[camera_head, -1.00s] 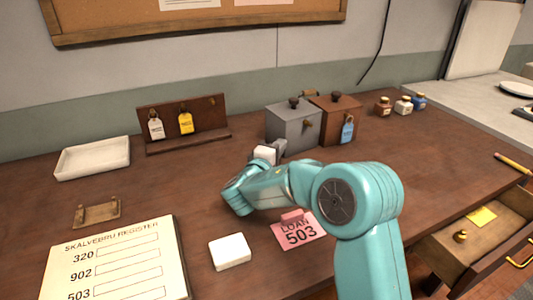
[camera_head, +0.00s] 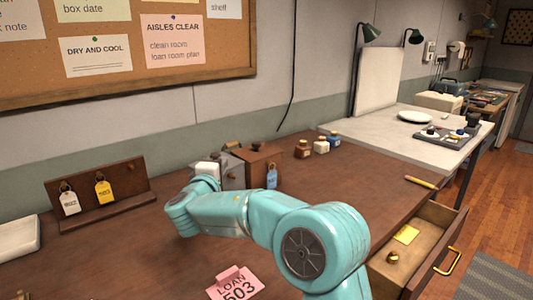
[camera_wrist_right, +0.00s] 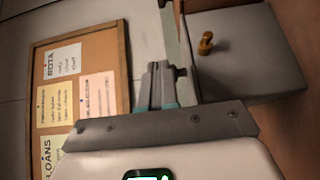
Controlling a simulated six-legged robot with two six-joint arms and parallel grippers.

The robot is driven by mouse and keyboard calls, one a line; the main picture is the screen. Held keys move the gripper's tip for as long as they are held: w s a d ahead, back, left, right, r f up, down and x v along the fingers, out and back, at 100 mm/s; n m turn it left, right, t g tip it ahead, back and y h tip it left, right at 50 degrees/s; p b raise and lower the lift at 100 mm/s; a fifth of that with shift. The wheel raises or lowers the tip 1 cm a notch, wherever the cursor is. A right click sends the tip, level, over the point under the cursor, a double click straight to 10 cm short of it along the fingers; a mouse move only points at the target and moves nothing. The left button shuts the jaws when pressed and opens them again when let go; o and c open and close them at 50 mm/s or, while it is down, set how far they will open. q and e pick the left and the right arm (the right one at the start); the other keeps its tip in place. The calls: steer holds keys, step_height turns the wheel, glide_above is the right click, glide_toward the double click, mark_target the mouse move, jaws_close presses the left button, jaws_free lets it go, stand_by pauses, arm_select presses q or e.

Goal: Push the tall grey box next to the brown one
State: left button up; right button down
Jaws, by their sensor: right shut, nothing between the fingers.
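My right arm covers the grey box's left and lower part. My right gripper (camera_wrist_right: 160,75) is shut and empty, close beside the grey box, which shows in the right wrist view (camera_wrist_right: 270,70) with its brass knob. I cannot tell whether it touches the box. My left gripper is out of view.
A tag rack (camera_head: 100,195) stands left, with a white tray (camera_head: 18,238) at the left edge. Small bottles (camera_head: 320,146) stand right of the boxes. A pink loan card (camera_head: 235,284) lies in front. An open drawer (camera_head: 415,245) juts out at right.

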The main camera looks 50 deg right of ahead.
steer(key=s+d+b, duration=0.1)
steer(key=s+d, duration=0.3)
steer(key=d, duration=1)
steer(key=shift+s, duration=0.2)
